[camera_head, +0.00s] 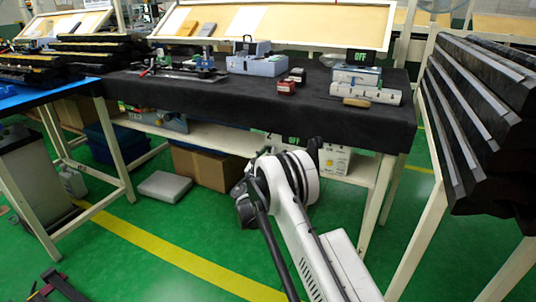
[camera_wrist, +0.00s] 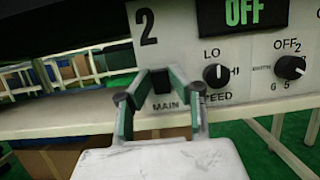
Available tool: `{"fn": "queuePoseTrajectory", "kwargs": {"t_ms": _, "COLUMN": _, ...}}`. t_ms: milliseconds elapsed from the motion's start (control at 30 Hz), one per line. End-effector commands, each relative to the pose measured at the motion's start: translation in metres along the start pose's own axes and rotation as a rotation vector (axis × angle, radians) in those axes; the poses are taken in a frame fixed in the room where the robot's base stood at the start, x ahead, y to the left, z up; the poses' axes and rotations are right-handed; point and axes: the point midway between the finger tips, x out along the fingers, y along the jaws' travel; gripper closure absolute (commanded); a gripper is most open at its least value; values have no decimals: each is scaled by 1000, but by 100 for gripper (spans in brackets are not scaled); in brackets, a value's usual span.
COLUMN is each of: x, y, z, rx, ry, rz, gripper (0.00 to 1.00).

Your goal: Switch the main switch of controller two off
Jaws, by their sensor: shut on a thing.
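Controller two (camera_wrist: 255,65) shows in the wrist view as a white panel marked "2", with a dark display (camera_wrist: 243,13) reading "OFF" in green. Its black main switch (camera_wrist: 162,83) sits above the word "MAIN". My gripper (camera_wrist: 160,80) has its fingers on either side of this switch and is shut on it. The fingers hide part of the switch, and I cannot tell its position clearly. In the head view, the controller's white front (camera_head: 335,160) shows under the black-covered table, partly behind my arm, and my fingers are hidden.
A speed knob (camera_wrist: 216,75) and a second rotary knob (camera_wrist: 290,67) are right of the switch. The black-covered table (camera_head: 250,105) overhangs the shelf. A cardboard box (camera_head: 203,167) is left of my arm. Stacked dark trim parts (camera_head: 480,110) stand at right. Green floor is open in front.

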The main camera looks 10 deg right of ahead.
Motion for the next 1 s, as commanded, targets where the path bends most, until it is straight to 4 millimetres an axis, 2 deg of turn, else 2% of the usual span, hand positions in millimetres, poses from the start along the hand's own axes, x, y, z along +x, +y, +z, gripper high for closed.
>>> {"fn": "queuePoseTrajectory", "kwargs": {"t_ms": 367, "x": 0, "y": 0, "z": 0, "rx": 0, "ry": -14, "rz": 0, "gripper": 100}}
{"fn": "queuePoseTrajectory", "kwargs": {"t_ms": 400, "x": 0, "y": 0, "z": 0, "rx": 0, "ry": -14, "rz": 0, "gripper": 77}}
{"fn": "queuePoseTrajectory", "kwargs": {"t_ms": 500, "x": 0, "y": 0, "z": 0, "rx": 0, "ry": -14, "rz": 0, "gripper": 64}}
{"fn": "queuePoseTrajectory", "kwargs": {"t_ms": 833, "x": -4, "y": 0, "z": 0, "rx": 0, "ry": -14, "rz": 1, "gripper": 64}}
{"fn": "queuePoseTrajectory", "kwargs": {"t_ms": 1000, "x": -24, "y": 0, "z": 0, "rx": 1, "ry": -14, "rz": 1, "gripper": 64}}
